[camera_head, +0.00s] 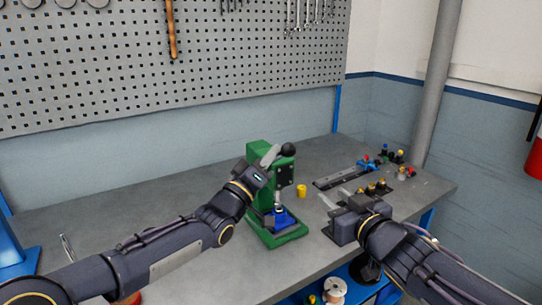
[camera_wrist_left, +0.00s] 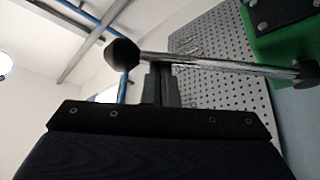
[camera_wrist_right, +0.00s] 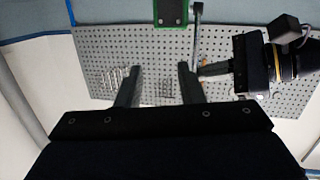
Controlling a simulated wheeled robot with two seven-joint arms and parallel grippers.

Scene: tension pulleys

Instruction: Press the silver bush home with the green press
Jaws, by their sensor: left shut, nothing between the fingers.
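The green press (camera_head: 285,178) stands on the bench with a black-knobbed lever (camera_head: 288,149) at its top. Its steel ram points down at a blue holder (camera_head: 286,217) on the green base. A small silver part (camera_head: 278,208) shows between ram and holder; I cannot tell whether it is the silver bush or the ram's end. My left gripper (camera_head: 271,156) is shut and empty beside the press head. In the left wrist view its fingertips (camera_wrist_left: 160,80) are close to the lever rod (camera_wrist_left: 215,63); contact is unclear. My right gripper (camera_wrist_right: 158,82) is open and empty, right of the press.
A yellow cylinder (camera_head: 301,191) stands right of the press. A dark rail (camera_head: 340,177) and several small coloured parts lie at the bench's right end. A pegboard (camera_head: 180,60) is behind. The bench left of the press is mostly clear.

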